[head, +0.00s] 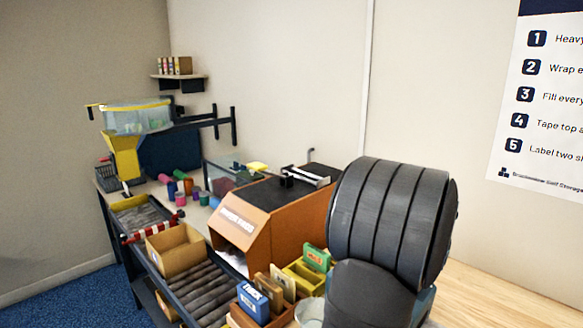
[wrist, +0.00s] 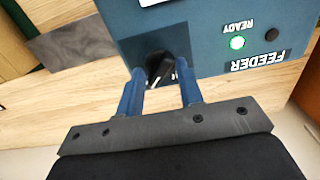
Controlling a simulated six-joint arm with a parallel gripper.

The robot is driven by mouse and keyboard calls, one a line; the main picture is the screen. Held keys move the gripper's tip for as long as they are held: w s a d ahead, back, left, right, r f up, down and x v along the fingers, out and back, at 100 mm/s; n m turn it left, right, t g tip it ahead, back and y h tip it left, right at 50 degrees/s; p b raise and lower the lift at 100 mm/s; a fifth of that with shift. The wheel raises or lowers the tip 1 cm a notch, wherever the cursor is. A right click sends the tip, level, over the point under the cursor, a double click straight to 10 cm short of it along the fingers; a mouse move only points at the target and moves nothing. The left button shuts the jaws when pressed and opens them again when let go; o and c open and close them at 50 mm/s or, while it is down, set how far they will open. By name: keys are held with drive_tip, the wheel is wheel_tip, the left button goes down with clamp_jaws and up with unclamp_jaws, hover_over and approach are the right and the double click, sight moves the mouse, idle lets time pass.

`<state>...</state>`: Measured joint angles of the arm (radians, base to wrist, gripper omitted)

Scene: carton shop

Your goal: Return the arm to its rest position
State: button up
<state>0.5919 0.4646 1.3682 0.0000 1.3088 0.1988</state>
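My arm is a large dark grey shape at the right front of the head view and hides part of the wooden bench behind it. My gripper (wrist: 160,82) shows in the wrist view. In the head view my gripper is hidden or out of sight.
The feeder's green light (wrist: 237,43) is lit. In the head view, an orange-brown machine (head: 258,232), an open carton (head: 176,250) on rollers, a blue box (head: 253,302) and a yellow divided tray (head: 298,279) stand left of my arm. Bare wooden bench (head: 490,300) lies at right.

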drive_tip(key=shift+n, duration=1.3)
drive_tip(key=m, duration=0.4)
drive_tip(key=shift+m, duration=2.5)
